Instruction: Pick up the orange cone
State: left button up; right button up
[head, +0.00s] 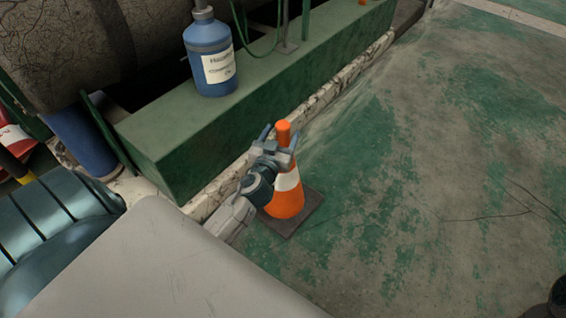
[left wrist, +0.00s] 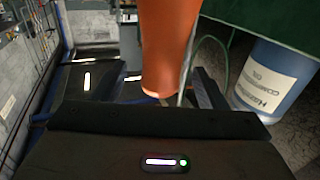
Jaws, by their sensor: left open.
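The orange cone (head: 287,202) with a white band stands upright on its dark square base on the floor in the head view. My left gripper (head: 279,139) is open at the cone's upper part, with the orange tip showing between its fingers. The gripper and wrist cover part of the cone's left side. In the left wrist view the orange cone (left wrist: 168,45) fills the top middle and reaches down between the open fingers (left wrist: 160,88). I cannot tell whether either finger touches it. My right gripper is not in view.
A green ledge (head: 260,100) runs just behind the cone and carries a blue labelled bottle (head: 210,62). The bottle (left wrist: 275,85) also shows at the right in the left wrist view.

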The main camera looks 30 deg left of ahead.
pick_arm(q)
jog(key=x, duration=0.4)
jog(key=shift+w+a+f, duration=0.1)
jog(key=shift+w+f, duration=0.05)
grip_shut()
